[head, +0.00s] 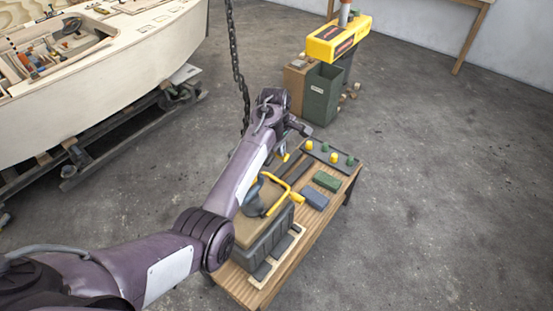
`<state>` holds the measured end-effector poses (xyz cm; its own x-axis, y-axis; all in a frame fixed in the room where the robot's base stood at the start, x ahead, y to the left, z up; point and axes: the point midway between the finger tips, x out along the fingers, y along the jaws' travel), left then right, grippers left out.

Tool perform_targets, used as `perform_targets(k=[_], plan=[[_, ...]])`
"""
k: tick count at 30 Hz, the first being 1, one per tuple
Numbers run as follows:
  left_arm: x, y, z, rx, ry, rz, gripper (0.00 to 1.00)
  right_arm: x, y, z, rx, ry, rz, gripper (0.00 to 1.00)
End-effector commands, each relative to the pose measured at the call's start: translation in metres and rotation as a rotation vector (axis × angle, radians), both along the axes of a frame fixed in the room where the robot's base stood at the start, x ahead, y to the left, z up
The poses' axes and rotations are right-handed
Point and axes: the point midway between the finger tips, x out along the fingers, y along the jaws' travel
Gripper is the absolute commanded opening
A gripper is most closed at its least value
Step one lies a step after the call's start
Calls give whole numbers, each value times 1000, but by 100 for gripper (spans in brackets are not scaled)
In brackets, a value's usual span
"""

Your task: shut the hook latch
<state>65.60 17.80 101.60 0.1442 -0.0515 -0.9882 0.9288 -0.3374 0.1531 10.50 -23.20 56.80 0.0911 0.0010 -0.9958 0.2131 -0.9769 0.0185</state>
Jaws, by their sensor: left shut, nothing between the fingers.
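My left arm reaches in from the left, across the wooden bench (285,280). My left gripper (284,150) is over the far left end of the bench, beside a dark strip with yellow and green knobs (331,156). Its fingers are small and partly hidden by my wrist; they look shut and empty. I cannot make out a hook latch in this view; it may be too small or hidden behind my arm. My right gripper is out of view.
On the bench are a grey case (262,240), a yellow-framed tool (292,194), a blue block (315,199) and a green block (327,181). A chain (238,70) hangs behind my arm. A plywood hull (140,60) stands left, a green bin (322,95) behind. The floor right is clear.

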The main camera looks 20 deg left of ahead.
Motion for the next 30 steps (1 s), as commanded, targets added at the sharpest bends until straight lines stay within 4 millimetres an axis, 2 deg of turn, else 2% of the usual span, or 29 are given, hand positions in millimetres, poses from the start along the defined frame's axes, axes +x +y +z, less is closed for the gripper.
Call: perform_targets(k=[1, 3, 14, 30], plan=[[5, 0, -3, 11, 24, -1, 0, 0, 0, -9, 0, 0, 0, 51], [9, -1, -4, 25, 62, -1, 0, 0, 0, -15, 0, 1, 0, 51], [19, -2, -5, 85, 231, 0, 0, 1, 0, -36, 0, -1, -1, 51], [24, -5, -13, 82, 226, 1, 0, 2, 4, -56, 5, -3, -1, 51]])
